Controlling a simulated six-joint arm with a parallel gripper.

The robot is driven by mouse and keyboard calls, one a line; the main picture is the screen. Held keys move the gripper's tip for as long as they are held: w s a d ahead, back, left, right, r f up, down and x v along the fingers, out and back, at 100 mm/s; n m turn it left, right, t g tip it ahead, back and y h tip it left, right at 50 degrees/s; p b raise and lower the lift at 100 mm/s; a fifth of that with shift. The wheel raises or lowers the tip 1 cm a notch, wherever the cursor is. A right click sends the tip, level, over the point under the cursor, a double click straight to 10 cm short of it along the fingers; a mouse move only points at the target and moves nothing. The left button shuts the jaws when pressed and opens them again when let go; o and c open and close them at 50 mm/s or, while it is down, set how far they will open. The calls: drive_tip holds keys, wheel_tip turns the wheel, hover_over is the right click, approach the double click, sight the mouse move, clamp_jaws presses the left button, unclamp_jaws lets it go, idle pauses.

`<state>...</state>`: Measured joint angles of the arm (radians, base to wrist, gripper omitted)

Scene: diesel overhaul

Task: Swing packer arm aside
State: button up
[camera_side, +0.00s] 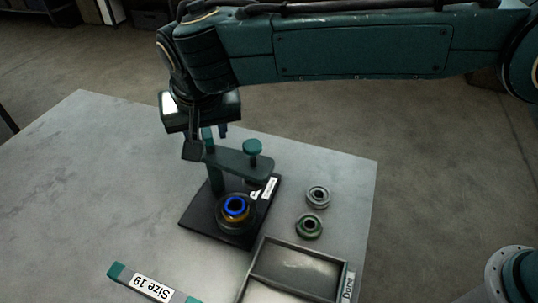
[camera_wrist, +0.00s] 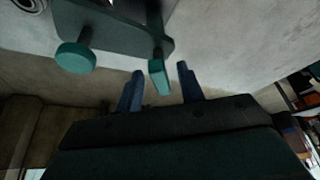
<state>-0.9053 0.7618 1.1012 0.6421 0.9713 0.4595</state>
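The packer arm (camera_side: 240,163) is a teal bar on a post above a black base (camera_side: 200,219), with a round knob (camera_side: 252,147) on top. In the wrist view the arm (camera_wrist: 112,32) crosses the top, with its knob (camera_wrist: 76,57) at left. A teal upright tab (camera_wrist: 160,76) on the arm appears between the two blue fingers of my gripper (camera_wrist: 160,88), with gaps on both sides. My gripper (camera_side: 210,135) is open above the post end of the arm. A dark round fixture with a blue ring (camera_side: 236,206) sits on the base in front of the arm.
A grey ring (camera_side: 318,196) and a green-edged ring (camera_side: 309,226) lie right of the base. A tray (camera_side: 252,262) labelled "Done" is at the front right. A "Size 19" bar (camera_side: 152,287) lies at the front. The table's left side (camera_side: 90,170) is clear.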

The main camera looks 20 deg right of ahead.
clamp_jaws()
drive_tip(key=n, duration=0.1)
drive_tip(key=n+y, duration=0.1)
drive_tip(key=n, duration=0.2)
drive_tip(key=shift+d+y, duration=0.25)
drive_tip(key=shift+y, duration=0.05)
drive_tip(key=shift+n+y, duration=0.3)
drive_tip(key=shift+n, duration=0.5)
